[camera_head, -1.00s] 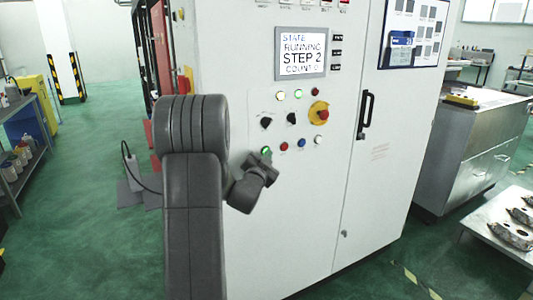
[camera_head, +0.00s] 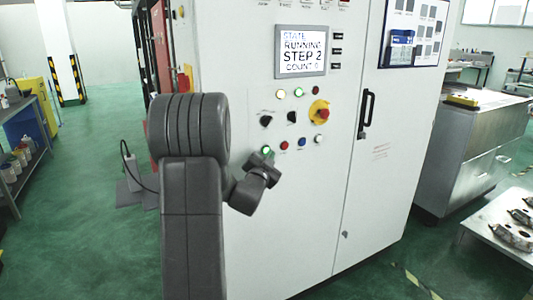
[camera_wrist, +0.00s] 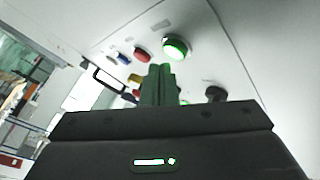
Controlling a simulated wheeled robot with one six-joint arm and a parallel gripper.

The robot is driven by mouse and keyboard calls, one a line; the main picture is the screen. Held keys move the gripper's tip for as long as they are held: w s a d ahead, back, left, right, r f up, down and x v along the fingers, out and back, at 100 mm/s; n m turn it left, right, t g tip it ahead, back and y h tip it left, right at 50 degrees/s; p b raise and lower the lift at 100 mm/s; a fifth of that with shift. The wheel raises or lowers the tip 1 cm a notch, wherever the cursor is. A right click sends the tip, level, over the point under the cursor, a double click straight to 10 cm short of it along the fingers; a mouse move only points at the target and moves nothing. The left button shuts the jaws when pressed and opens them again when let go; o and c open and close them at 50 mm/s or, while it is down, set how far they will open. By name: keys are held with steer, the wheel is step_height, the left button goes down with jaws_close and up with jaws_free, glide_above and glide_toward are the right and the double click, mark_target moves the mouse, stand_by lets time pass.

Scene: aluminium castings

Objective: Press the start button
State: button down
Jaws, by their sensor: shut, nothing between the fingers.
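The start button appears to be the green lit button (camera_head: 266,150) at the left of the lower button row on the white cabinet. In the wrist view, the green lit button (camera_wrist: 175,47) is large, with a bright face and a dark rim. My gripper (camera_wrist: 159,70) is shut and empty, its two fingers together just below and left of that button in the picture. In the head view, my gripper (camera_head: 259,164) is close to the panel beside the button. I cannot tell whether the fingertips touch the panel; a gap to the button shows.
The cabinet screen (camera_head: 301,52) reads STATE RUNNING, STEP 2, COUNT 0. Red (camera_head: 284,146), blue and white buttons sit right of the green one. Above are black knobs, lamps and a red-and-yellow emergency stop (camera_head: 318,112). A metal cabinet (camera_head: 470,150) stands at right.

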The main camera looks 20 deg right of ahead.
steer(key=shift+s, duration=0.1)
steer(key=s+b, duration=0.1)
steer(key=s, duration=0.1)
steer(key=s+b, duration=0.2)
steer(key=shift+s+d+b, duration=0.2)
steer(key=shift+s+b, duration=0.1)
steer(key=shift+s, duration=0.1)
stand_by(0.5)
steer(key=p, duration=0.2)
steer(key=w+p, duration=0.1)
steer(key=p, duration=0.2)
steer(key=shift+w+r, duration=0.2)
steer(key=shift+r, duration=0.05)
steer(key=shift+p, duration=0.6)
